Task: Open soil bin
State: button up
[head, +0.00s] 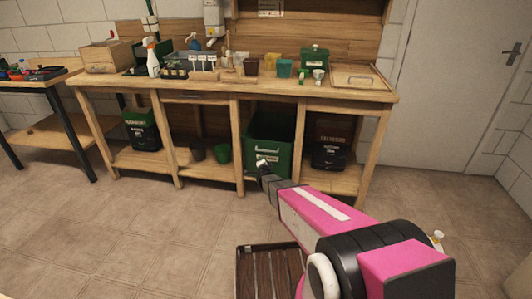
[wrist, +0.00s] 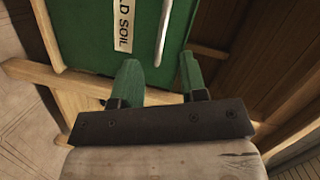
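The soil bin (head: 268,132) is a dark green box in a bay under the workbench, with a pale label on its front. In the wrist view the bin front (wrist: 90,35) fills the upper middle, and its label (wrist: 124,25) reads in part "LD SOIL". A pale bar handle (wrist: 163,32) stands beside the label. My gripper (wrist: 158,68) is open, its two green fingers apart and nothing seen between them. The near end of the handle shows just beyond the fingertips. In the head view my gripper (head: 262,164) is low before the bin front.
The wooden workbench (head: 240,92) carries pots, a spray bottle (head: 152,60) and a tray. Its legs and lower shelf frame the bin. Dark bags (head: 330,142) stand in bays on both sides. A slatted dark rack (head: 270,272) is near me. The floor (head: 130,225) at left is clear.

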aim_at(266, 151)
jog(key=w+d+m+t+h, duration=0.1)
jog(key=w+m, duration=0.1)
jog(key=w, duration=0.2)
jog(key=w+d+f+m+t+h, duration=0.1)
jog(key=w+m+h, duration=0.1)
jog(key=w, duration=0.3)
jog(key=w+d+m+t+h, duration=0.1)
jog(key=w+m, duration=0.1)
jog(key=w, duration=0.2)
jog(key=shift+w+f+h, duration=0.2)
jog(key=shift+h, duration=0.1)
grip_shut()
